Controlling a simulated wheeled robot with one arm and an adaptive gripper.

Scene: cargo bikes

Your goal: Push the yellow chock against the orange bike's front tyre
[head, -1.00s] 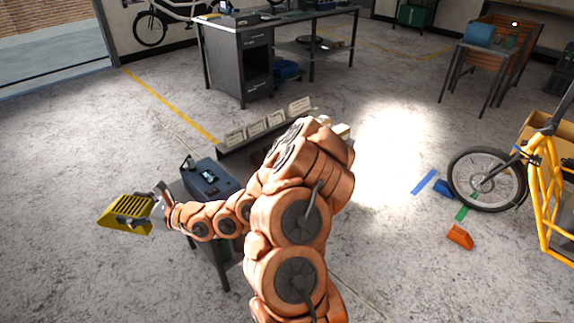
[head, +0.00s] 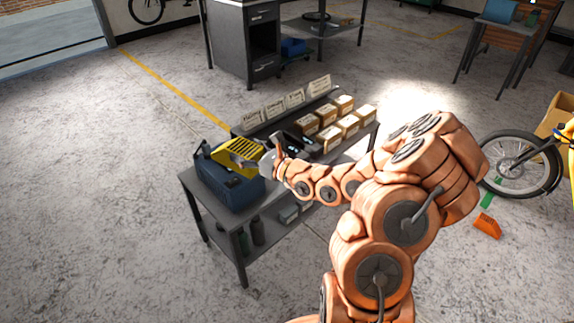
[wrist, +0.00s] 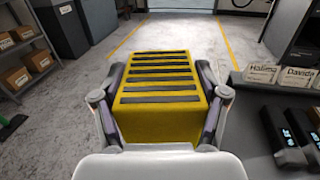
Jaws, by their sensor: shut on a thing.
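The yellow chock (head: 238,152), a block with dark ribs across its face, is held up at the end of my arm. It fills the middle of the wrist view (wrist: 158,65). My gripper (wrist: 160,108) is shut on it, one finger on each side. In the head view the chock overlaps the blue case on the table; I cannot tell the gap between them. The orange bike (head: 568,152) is at the right edge, partly cut off. Its front tyre (head: 522,196) stands on the floor beyond my arm, well away from the chock.
A dark table (head: 300,236) carries the blue case (head: 232,190), name cards (head: 295,98) and several small boxes (head: 330,137). An orange wedge (head: 487,225) and a green strip (head: 497,181) are on the floor near the tyre. Open floor lies left of the table.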

